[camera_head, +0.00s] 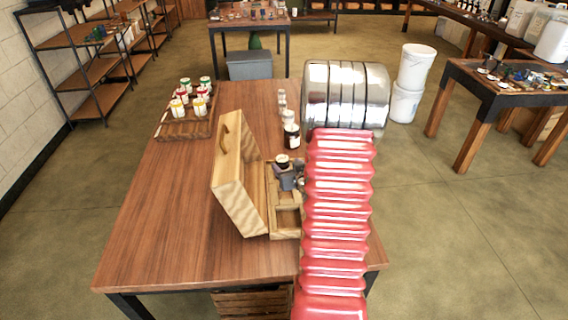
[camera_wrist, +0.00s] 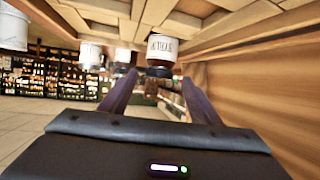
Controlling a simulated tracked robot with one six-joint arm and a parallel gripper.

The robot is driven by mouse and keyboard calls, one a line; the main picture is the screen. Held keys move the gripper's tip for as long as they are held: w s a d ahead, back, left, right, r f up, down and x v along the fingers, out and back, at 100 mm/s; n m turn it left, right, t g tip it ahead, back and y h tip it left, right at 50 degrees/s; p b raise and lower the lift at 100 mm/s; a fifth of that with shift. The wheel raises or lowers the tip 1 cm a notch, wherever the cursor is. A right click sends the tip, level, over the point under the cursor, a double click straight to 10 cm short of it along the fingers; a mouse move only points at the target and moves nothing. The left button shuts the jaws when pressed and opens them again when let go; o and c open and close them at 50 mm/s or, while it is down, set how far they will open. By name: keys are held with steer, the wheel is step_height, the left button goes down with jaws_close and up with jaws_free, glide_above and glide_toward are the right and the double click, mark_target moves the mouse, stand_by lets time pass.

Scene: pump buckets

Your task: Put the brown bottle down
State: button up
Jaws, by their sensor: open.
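The brown bottle (camera_head: 282,159) has a dark top and a pale label, and stands upright by the far end of the open wooden box (camera_head: 232,190). It also shows upside down in the wrist view (camera_wrist: 161,48), where the picture is inverted, just ahead of my fingertips. Whether it rests inside a compartment I cannot tell. My gripper (camera_head: 288,177) is low over the box, on the near side of the bottle. In the wrist view my gripper's fingers (camera_wrist: 161,78) are spread apart, with nothing clasped between them. The bottle's lower part is partly hidden in the head view.
A dark bottle with a white label (camera_head: 292,136) and several pale containers (camera_head: 287,116) line up behind the box. A wooden tray (camera_head: 184,128) of jars stands at the back left. The box lid stands raised on the left. The front left of the table (camera_head: 170,225) is clear.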

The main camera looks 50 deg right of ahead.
steer(key=shift+v, duration=1.15)
